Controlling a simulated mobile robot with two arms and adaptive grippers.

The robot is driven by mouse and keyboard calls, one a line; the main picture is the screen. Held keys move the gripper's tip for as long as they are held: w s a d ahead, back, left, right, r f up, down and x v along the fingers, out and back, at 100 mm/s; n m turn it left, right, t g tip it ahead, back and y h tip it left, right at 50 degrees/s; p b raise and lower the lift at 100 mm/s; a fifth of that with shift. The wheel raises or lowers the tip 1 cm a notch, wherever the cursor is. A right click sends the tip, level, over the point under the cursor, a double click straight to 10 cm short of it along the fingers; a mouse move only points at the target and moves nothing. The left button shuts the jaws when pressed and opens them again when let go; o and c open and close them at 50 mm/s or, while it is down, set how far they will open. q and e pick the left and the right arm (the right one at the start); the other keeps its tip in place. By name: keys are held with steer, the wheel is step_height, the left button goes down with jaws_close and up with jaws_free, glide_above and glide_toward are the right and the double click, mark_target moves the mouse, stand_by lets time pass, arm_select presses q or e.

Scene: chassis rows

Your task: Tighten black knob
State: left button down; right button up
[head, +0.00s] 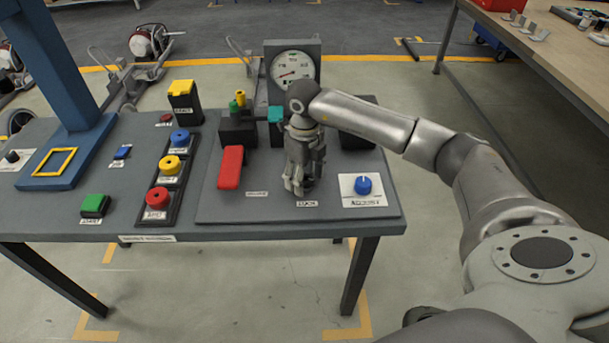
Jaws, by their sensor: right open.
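My right gripper (299,187) points down over the dark panel (230,208) on the table, just behind a small white label (305,204). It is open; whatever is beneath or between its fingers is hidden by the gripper. I cannot make out a black knob there. A small black knob (12,156) on a white plate shows at the far left edge of the table, well away from the gripper. My left gripper is not in view.
Close to the right of the gripper is a blue knob (363,185) on a white plate. To its left are a red lever (231,167) and colored buttons (170,164). A gauge (292,68) stands behind. A blue post (55,60) rises at left.

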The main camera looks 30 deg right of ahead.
mark_target(306, 178)
steer(key=shift+r, duration=0.1)
step_height(306, 178, up, 12)
stand_by(0.5)
steer(key=f+n+p, duration=0.2)
steer(key=f+n, duration=0.2)
steer(key=n, duration=0.3)
steer(key=f+n+p, duration=0.3)
steer(key=f+n, duration=0.1)
steer(key=n, duration=0.3)
steer(key=f+n+p, duration=0.2)
steer(key=f+n, duration=0.2)
steer(key=n, duration=0.3)
steer(key=shift+s+d+n+p, duration=0.1)
steer(key=shift+s+n+p, duration=0.2)
steer(key=shift+p, duration=0.1)
